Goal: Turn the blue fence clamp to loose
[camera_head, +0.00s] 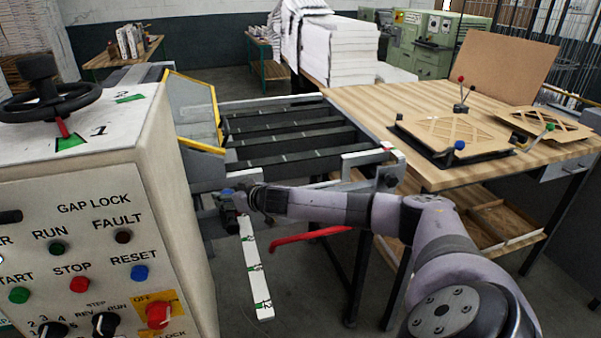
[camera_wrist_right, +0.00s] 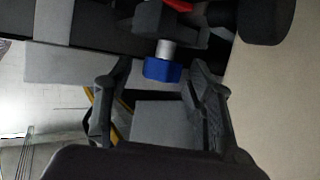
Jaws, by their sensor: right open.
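The blue fence clamp shows in the right wrist view as a small blue knob (camera_wrist_right: 162,70) on a short silver shaft, below a dark block. My right gripper (camera_wrist_right: 160,76) is open, with one dark finger on each side of the knob and a visible gap to each. I cannot tell how far the knob lies beyond the fingertips. In the head view my right gripper (camera_head: 232,207) is by the machine's front side, at the inner end of the roller bed, and largely hides the clamp there. My left gripper is not in view.
A control cabinet (camera_head: 160,200) stands close left of my right gripper. A white scale strip (camera_head: 256,272) and a red lever (camera_head: 312,236) are near my forearm. The dark-slatted bed (camera_head: 290,140) lies behind it. A wooden table (camera_head: 370,103) with carton blanks stands right.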

